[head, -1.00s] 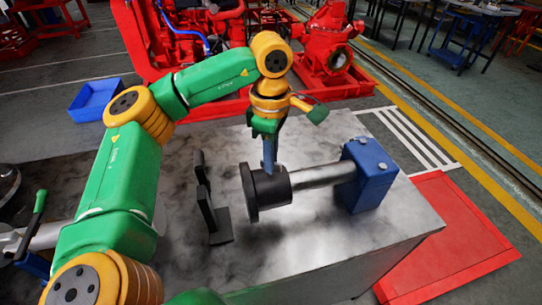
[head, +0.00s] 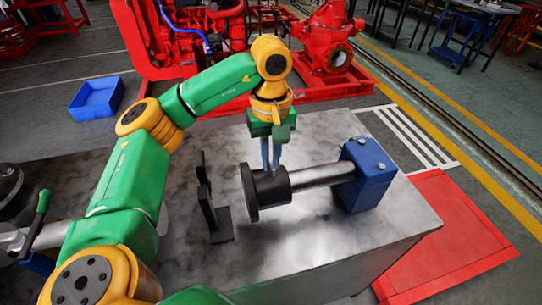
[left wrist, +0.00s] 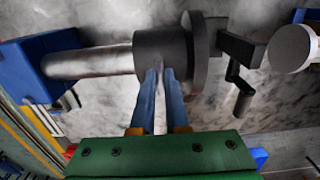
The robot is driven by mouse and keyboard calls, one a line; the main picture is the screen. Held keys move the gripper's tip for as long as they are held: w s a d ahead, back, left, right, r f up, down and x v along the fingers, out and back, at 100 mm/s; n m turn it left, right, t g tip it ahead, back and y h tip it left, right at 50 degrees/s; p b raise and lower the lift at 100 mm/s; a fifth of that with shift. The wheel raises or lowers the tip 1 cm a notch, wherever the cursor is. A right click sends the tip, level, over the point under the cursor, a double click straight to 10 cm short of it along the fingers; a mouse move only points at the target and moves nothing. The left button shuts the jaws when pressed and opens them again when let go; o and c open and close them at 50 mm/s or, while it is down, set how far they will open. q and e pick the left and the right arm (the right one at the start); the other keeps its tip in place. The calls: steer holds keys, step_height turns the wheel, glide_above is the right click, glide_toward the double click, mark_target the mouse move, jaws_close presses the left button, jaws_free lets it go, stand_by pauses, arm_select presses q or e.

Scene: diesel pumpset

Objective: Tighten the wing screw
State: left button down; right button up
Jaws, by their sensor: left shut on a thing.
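A black flanged collar (head: 272,187) sits on a horizontal steel shaft (head: 322,174); it also shows in the left wrist view (left wrist: 160,52). My left gripper (head: 271,166) points down at the top of the collar. In the left wrist view, its two blue fingers (left wrist: 160,75) come close together at the collar's side and are shut on the wing screw. The screw is mostly hidden between the fingertips, so its wings and how deep it sits cannot be made out. My right gripper is not in view.
A blue block (head: 366,176) holds the shaft's right end on the grey bench (head: 330,245). A black bracket (head: 212,215) stands left of the collar's flange. A green-handled lever (head: 41,208) is at the far left. The bench's front right is clear.

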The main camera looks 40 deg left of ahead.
mark_target(271, 162)
arm_select(q)
steer(key=m, duration=0.5)
steer(key=shift+m, duration=2.5)
steer(key=c, duration=0.9)
jaws_free()
step_height(271, 162, up, 6)
steer(key=shift+r+p, duration=0.25)
steer(key=shift+p, duration=0.95)
steer(key=shift+r, duration=0.4)
